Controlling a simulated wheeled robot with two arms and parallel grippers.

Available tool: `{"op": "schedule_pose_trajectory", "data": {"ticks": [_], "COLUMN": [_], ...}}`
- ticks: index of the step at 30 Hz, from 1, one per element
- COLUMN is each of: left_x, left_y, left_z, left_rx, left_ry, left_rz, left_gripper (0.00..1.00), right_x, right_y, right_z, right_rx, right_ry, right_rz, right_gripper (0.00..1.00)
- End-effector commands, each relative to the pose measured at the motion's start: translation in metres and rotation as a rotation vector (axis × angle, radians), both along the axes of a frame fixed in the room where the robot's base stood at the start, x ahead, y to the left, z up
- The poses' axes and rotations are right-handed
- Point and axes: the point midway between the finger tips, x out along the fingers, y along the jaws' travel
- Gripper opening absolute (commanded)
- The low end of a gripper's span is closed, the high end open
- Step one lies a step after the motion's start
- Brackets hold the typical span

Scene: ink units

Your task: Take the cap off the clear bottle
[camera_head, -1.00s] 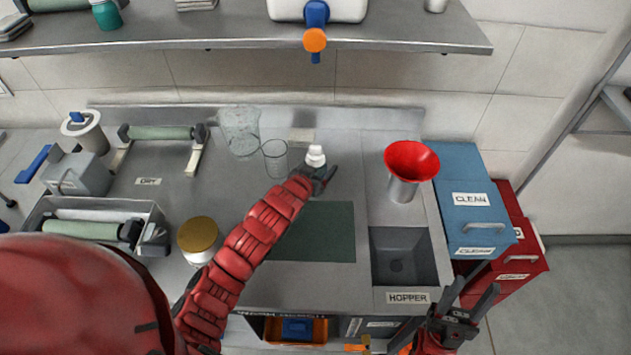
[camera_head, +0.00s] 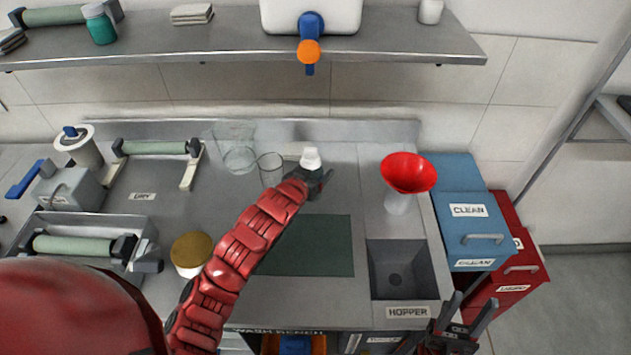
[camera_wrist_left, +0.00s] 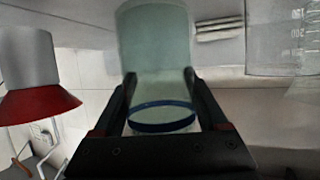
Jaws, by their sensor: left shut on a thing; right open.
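The clear bottle shows in the left wrist view as a pale greenish see-through body (camera_wrist_left: 155,45) with a blue ring (camera_wrist_left: 162,116) between the fingers. In the head view its white cap (camera_head: 311,157) stands at the top, just above my left gripper (camera_head: 318,182); the arm hides most of the bottle. My left gripper, seen also in the left wrist view (camera_wrist_left: 160,110), is shut on the bottle. My right gripper (camera_head: 474,310) is open and empty at the lower right, in front of the bench by the hopper.
A clear beaker (camera_head: 238,158) and a smaller glass (camera_head: 270,169) stand close left of the bottle. A red funnel (camera_head: 409,172) stands to its right. The sunken hopper (camera_head: 396,278) and dark mat (camera_head: 315,245) lie nearer. A shelf (camera_head: 230,48) overhangs the back.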

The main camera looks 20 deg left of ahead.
Motion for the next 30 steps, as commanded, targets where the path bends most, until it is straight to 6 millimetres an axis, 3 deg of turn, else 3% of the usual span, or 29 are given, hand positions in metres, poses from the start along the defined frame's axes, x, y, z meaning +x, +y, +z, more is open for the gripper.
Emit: {"op": "schedule_pose_trajectory", "data": {"ticks": [11, 13, 18, 24, 30], "left_x": [-0.074, -0.085, -0.107, -0.134, -0.149], "left_y": [-0.021, -0.025, -0.031, -0.039, -0.043], "left_z": [0.006, 0.017, 0.019, 0.018, 0.017], "left_rx": [-0.003, -0.005, -0.004, -0.003, -0.002], "left_ry": [-0.008, 0.002, 0.002, 0.001, -0.003], "left_rz": [-0.002, -0.002, -0.003, -0.003, -0.002], "left_gripper": [0.00, 0.00, 0.00, 0.00, 0.00], "right_x": [0.000, 0.000, 0.000, 0.000, 0.000], "right_y": [0.000, 0.000, 0.000, 0.000, 0.000], "right_z": [-0.018, 0.003, 0.037, 0.061, 0.072], "right_rx": [0.000, 0.000, 0.000, 0.000, 0.000], "right_ry": [0.000, 0.001, 0.000, 0.000, 0.000], "right_rz": [0.000, 0.000, 0.000, 0.000, 0.000], "right_gripper": [0.50, 0.50, 0.50, 0.50, 0.50]}}
